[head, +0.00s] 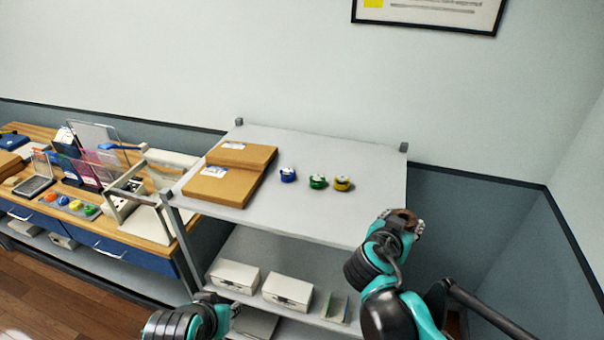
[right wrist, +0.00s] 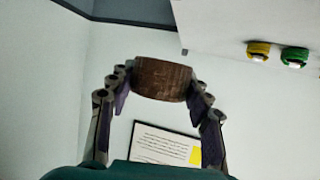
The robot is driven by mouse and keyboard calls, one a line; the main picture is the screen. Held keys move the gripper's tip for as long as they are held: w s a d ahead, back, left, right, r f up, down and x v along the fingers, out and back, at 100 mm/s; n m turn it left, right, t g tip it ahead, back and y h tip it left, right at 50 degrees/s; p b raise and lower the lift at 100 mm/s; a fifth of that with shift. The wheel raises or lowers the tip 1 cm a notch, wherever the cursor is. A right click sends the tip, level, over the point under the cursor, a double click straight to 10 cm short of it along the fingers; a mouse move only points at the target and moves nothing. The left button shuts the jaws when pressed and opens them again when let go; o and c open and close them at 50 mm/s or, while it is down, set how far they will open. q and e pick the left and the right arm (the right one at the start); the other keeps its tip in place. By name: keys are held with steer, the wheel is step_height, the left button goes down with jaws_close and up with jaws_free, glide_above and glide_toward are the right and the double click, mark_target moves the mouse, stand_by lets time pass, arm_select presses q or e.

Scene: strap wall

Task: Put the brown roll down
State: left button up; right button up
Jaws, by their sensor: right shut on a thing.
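The brown roll (right wrist: 162,78) is held between the fingers of my right gripper (right wrist: 161,84) in the right wrist view. In the head view the roll (head: 404,214) shows at the tip of my right gripper (head: 402,222), by the front right edge of the grey shelf top (head: 370,168). Part of the roll is hidden by the fingers. My left gripper (head: 226,308) is low at the bottom of the head view, in front of the lower shelf. Its fingers are too small and unclear to tell open from shut.
Blue (head: 287,175), green (head: 318,182) and yellow (head: 342,184) rolls stand in a row on the shelf top. Cardboard boxes (head: 225,185) lie to their left. The shelf top right of the yellow roll is clear. White boxes (head: 288,290) stand on the lower shelf.

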steer(key=b, duration=0.3)
glide_above(366, 227)
steer(key=f, duration=0.6)
steer(key=shift+s+d, duration=0.2)
steer(key=shift+s, duration=0.1)
steer(key=shift+w+a+f, duration=0.25)
steer(key=shift+w, duration=0.1)
steer(key=shift+f+b, duration=0.4)
steer(key=shift+f, duration=1.55)
steer(key=shift+f, duration=0.1)
steer(key=o, duration=1.2)
steer(key=shift+c, duration=0.2)
